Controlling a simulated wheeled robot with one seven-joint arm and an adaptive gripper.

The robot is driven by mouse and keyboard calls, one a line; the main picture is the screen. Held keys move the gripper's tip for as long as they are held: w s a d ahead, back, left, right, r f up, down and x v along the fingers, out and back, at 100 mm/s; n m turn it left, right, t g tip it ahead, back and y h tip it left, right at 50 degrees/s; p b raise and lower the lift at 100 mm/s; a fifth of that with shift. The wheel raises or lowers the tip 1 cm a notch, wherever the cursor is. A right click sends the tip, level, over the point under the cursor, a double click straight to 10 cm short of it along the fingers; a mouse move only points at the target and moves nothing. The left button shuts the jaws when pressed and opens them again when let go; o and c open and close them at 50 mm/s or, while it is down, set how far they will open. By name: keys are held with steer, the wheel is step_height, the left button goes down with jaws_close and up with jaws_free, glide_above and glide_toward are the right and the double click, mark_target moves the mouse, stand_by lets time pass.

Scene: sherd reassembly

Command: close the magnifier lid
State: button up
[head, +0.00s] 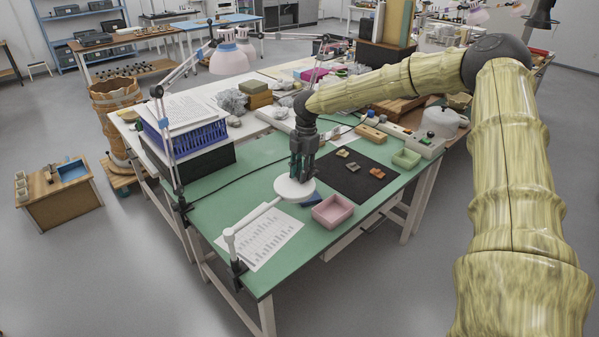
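The magnifier (290,190) has a white round head on a white arm, clamped at the near left edge of the green table. Its head is above the table, and its top looks like a flat white disc; I cannot make out the lid's edge or hinge. My gripper (302,178) points down at the far side of this head, with its dark fingers at or just above the white surface. I cannot tell whether they touch it. The fingertips are too small and dark to show whether they are apart.
A pink tray (333,211) stands right of the magnifier head. A black mat (345,187) with several sherds (352,167) lies behind it, with a green tray (406,158) beyond. A printed sheet (262,237) lies below the magnifier's arm. A blue basket (188,137) stands at left.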

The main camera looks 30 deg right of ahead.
steer(key=shift+o, duration=1.4)
steer(key=shift+d+f, duration=0.1)
steer(key=shift+d, duration=0.1)
steer(key=shift+a, duration=0.15)
steer(key=shift+a, duration=0.1)
steer(key=shift+w+r, duration=0.1)
steer(key=shift+r, duration=0.35)
step_height(320, 180, up, 11)
steer(key=d, duration=0.2)
steer(key=shift+w, duration=0.2)
steer(key=shift+f, duration=0.1)
